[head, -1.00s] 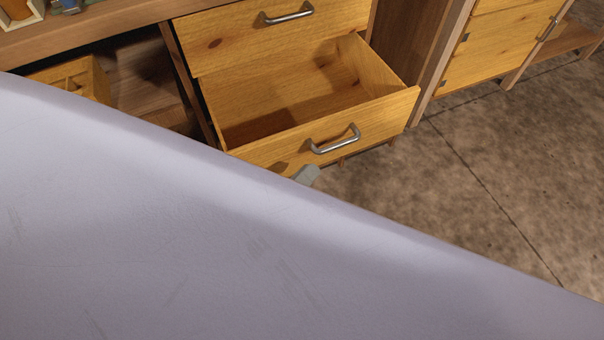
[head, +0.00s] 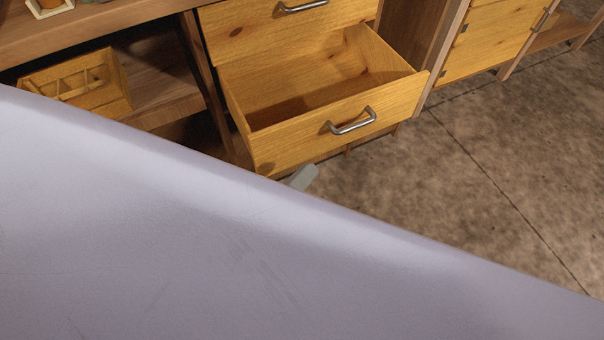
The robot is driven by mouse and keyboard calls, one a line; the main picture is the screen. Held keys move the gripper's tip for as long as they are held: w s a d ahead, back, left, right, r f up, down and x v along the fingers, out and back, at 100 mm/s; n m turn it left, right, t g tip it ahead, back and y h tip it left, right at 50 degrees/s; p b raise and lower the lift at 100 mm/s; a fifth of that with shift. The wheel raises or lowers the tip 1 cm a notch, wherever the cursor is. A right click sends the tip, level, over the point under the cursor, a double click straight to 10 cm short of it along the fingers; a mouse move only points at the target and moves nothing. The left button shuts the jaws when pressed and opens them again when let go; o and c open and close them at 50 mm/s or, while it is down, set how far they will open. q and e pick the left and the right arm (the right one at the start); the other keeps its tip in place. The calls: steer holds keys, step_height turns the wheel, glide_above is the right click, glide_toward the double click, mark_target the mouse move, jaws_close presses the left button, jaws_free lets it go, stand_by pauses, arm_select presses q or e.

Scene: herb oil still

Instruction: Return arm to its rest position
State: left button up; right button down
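Only a small grey tip of my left gripper (head: 303,177) shows. It pokes out past the edge of a large pale lavender arm part that fills the lower left of the head view. The tip is just below the front of the open lower drawer (head: 340,128), apart from its metal handle (head: 352,122). The fingers are mostly hidden, so I cannot tell whether they are open or shut. I see nothing held. My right gripper is not in view.
The wooden drawer is pulled out and looks empty. A closed drawer (head: 250,32) is above it. A wooden divided box (head: 85,82) sits on the shelf at left. Bare concrete floor (head: 470,190) lies at right. Another wooden cabinet (head: 490,45) stands at the upper right.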

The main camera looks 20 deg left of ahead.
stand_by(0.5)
arm_select(q)
steer(key=s+a+f+m+g+y, duration=0.4)
steer(key=s+f+m+g, duration=0.25)
steer(key=m+g, duration=0.2)
step_height(320, 180, up, 14)
steer(key=s+a+m+y+p, duration=0.1)
steer(key=s+a+p, duration=0.1)
steer(key=p, duration=1.5)
steer(key=shift+a+r, duration=0.2)
steer(key=shift+a, duration=0.1)
steer(key=shift+m, duration=0.25)
